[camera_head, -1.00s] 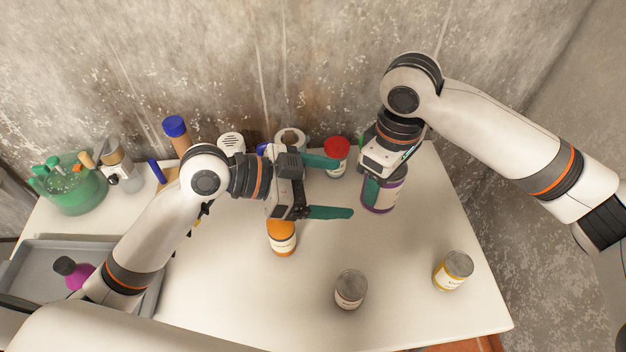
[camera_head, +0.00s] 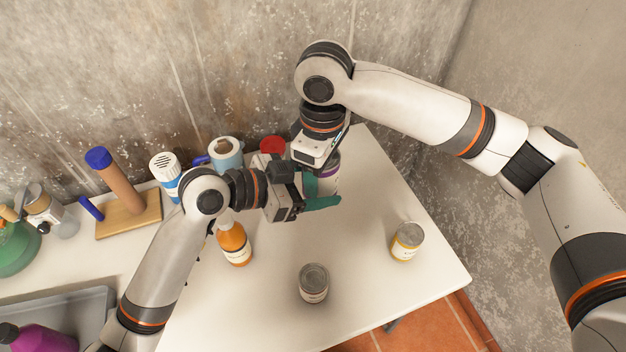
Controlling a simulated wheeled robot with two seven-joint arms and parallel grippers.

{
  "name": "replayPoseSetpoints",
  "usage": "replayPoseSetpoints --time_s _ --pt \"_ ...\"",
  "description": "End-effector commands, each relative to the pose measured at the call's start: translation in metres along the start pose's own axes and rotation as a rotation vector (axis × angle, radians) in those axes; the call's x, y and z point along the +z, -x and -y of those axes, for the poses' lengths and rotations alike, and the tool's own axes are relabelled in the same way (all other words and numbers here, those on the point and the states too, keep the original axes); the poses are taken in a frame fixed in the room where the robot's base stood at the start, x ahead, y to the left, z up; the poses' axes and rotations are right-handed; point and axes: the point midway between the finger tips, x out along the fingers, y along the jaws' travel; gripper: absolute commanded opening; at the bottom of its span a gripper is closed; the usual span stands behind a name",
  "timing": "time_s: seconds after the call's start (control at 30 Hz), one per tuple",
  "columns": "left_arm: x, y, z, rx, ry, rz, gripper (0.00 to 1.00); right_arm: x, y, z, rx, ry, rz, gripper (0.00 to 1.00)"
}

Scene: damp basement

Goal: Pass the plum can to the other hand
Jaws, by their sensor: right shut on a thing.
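The plum can (camera_head: 331,172), with a purple and white label, is at the far right part of the table, partly hidden behind the grippers. My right gripper (camera_head: 316,180) is shut on it from above. My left gripper (camera_head: 312,192) comes in from the left, open, with its teal fingers pointing right at the can. One left finger passes in front of the can's lower part. Whether the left fingers touch the can cannot be told.
An orange bottle (camera_head: 234,244), a grey-lidded can (camera_head: 313,283) and a yellow-labelled can (camera_head: 406,241) stand nearer the front. A red-lidded jar (camera_head: 271,146) and a blue mug (camera_head: 226,151) stand behind the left gripper.

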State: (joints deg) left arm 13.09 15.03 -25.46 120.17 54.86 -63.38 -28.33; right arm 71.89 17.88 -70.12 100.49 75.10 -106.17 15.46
Motion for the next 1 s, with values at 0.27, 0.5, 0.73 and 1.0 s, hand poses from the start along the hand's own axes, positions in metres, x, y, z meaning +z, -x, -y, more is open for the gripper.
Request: replayPoseSetpoints --time_s 0.27,0.5,0.73,1.0 --pt "0.000 0.000 0.002 -0.004 0.000 0.000 0.24 0.001 0.001 0.001 -0.003 -0.002 0.003 0.23" --pt "0.001 0.000 0.001 -0.002 0.000 0.003 0.23 0.000 0.001 0.001 -0.002 -0.001 0.002 0.83" --pt "0.001 0.001 0.000 0.001 0.000 0.003 0.23 0.000 0.004 0.000 -0.001 0.001 0.000 0.83" --pt "0.000 0.001 -0.002 0.004 0.000 0.001 0.23 0.001 0.049 0.000 -0.002 0.002 0.004 0.83"
